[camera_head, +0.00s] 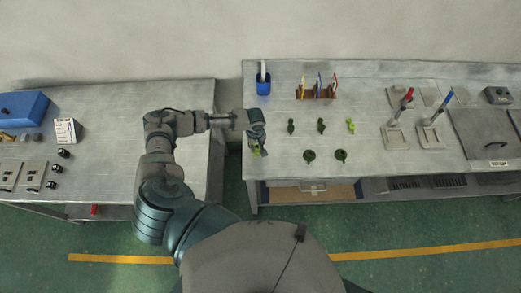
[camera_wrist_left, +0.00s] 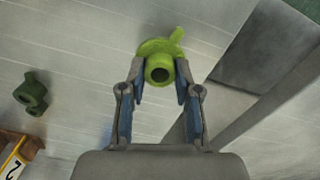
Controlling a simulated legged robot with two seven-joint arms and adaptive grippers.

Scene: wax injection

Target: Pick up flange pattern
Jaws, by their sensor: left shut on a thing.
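A light green flange pattern (camera_wrist_left: 159,50), a round disc with a hollow hub and a small tab, sits between the fingers of my left gripper (camera_wrist_left: 157,76) in the left wrist view. The fingers are shut on it from both sides. In the head view my left gripper (camera_head: 257,146) points down near the left end of the right table, and a bit of the light green flange pattern (camera_head: 257,153) shows beneath it. I cannot tell whether the flange pattern touches the tabletop. My right gripper is not in view.
Two dark green round patterns (camera_head: 309,156) and several smaller green pieces (camera_head: 321,126) stand on the right table (camera_head: 400,168). Behind them are a tool rack (camera_head: 317,93) and a blue cup (camera_head: 263,87). A gap separates the left table (camera_head: 105,140). Clamps stand further right.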

